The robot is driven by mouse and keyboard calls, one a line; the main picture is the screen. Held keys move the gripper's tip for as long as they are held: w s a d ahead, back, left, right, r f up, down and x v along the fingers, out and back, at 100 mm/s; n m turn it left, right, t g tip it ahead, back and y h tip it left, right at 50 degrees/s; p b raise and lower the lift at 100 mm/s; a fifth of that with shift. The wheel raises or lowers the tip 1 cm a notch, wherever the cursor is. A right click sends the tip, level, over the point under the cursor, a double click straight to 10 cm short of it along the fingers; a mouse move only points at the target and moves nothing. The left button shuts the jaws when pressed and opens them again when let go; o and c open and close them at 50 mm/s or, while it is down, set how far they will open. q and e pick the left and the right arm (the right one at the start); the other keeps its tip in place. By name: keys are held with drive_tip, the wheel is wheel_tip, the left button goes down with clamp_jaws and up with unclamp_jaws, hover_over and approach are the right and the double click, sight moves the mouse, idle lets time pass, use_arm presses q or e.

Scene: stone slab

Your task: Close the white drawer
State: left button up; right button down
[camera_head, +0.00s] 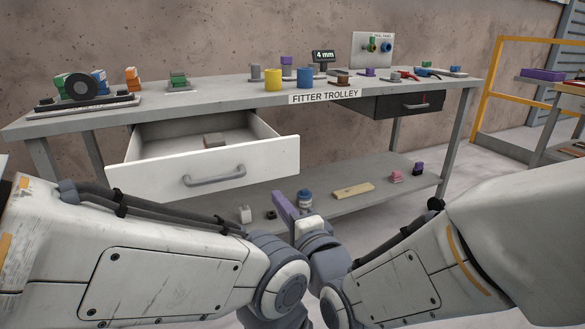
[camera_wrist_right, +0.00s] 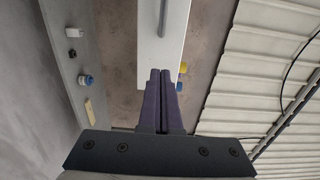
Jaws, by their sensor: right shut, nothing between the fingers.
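The white drawer (camera_head: 155,175) is pulled well out from under the left part of the workbench. A grey bar handle (camera_head: 214,177) is on its front, and a small block (camera_head: 214,140) lies inside. My right gripper (camera_head: 279,199) is shut and empty, in front of the drawer and near the right end of its front. In the right wrist view its closed purple fingers (camera_wrist_right: 160,73) overlap the end of the white drawer front (camera_wrist_right: 150,45), with the handle (camera_wrist_right: 164,17) farther along. I cannot tell whether the fingertips touch the panel. My left gripper is not visible.
The workbench top (camera_head: 215,97) holds a yellow cup (camera_head: 273,80), a blue cup (camera_head: 305,79) and several other items. A black drawer (camera_head: 408,104) is at the right. The lower shelf (camera_head: 345,207) holds a wooden strip (camera_head: 353,190) and small parts. A yellow rail (camera_head: 497,95) stands at right.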

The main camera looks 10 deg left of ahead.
drive_tip(key=p, duration=0.6)
approach(255, 164)
drive_tip(key=x, duration=0.5)
drive_tip(key=shift+w+a+f, duration=0.1)
drive_tip(key=shift+w+a, duration=0.15)
drive_tip(key=shift+w, duration=0.1)
drive_tip(key=shift+w+a, duration=0.3)
drive_tip(key=shift+w, duration=0.1)
